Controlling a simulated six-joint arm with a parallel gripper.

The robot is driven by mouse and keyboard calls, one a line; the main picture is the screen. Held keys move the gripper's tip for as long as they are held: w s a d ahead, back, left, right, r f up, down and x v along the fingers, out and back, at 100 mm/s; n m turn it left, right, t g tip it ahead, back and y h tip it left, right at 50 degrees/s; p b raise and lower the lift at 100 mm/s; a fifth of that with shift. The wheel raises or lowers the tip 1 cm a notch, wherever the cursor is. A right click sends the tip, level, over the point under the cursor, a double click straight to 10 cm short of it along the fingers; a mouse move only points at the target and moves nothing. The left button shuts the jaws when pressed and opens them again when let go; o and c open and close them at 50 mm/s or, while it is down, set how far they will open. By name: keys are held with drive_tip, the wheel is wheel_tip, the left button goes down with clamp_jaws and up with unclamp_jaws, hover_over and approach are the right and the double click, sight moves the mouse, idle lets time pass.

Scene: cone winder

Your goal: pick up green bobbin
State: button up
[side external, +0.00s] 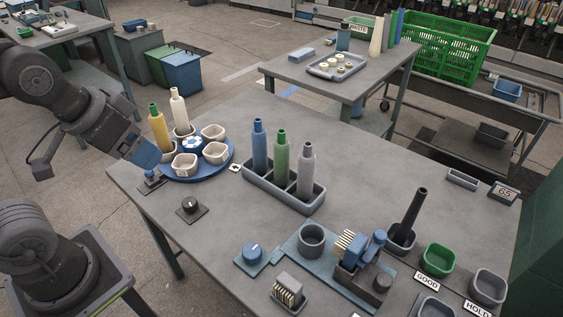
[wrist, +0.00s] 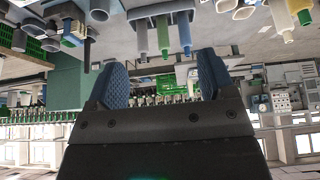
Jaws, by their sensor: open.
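The green bobbin (side external: 281,160) stands upright in the middle slot of a grey three-slot rack (side external: 262,188). A blue bobbin (side external: 260,145) stands left of it and a grey bobbin (side external: 306,170) right of it. The wrist view is upside down and shows the green bobbin (wrist: 163,34) hanging between the other two, beyond the fingertips. My gripper (side external: 143,152) is at the left, over the table's left end and well apart from the rack. In the wrist view its two blue fingers (wrist: 163,75) are spread with nothing between them.
A blue turntable (side external: 222,166) with cream cups, a yellow bobbin (side external: 159,130) and a cream bobbin (side external: 180,110) lies between my gripper and the rack. A dark bobbin (side external: 411,215) and a green bin (side external: 438,260) stand at the right. The table behind the rack is clear.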

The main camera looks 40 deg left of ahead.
drive_tip(key=w+r+n+g, duration=0.1)
drive_tip(key=w+r+n, duration=0.25)
drive_tip(key=w, duration=0.45)
drive_tip(key=n+g+y, duration=0.3)
drive_tip(key=n, duration=0.7)
hover_over(282, 131)
drive_tip(key=s+d, duration=0.2)
drive_tip(key=d, duration=0.1)
wheel_tip(282, 131, down, 8)
drive_tip(key=f, duration=0.1)
drive_tip(key=x, duration=1.3)
drive_tip(key=shift+w+a+f, duration=0.1)
drive_tip(key=shift+w, duration=0.05)
drive_tip(key=c, duration=0.9)
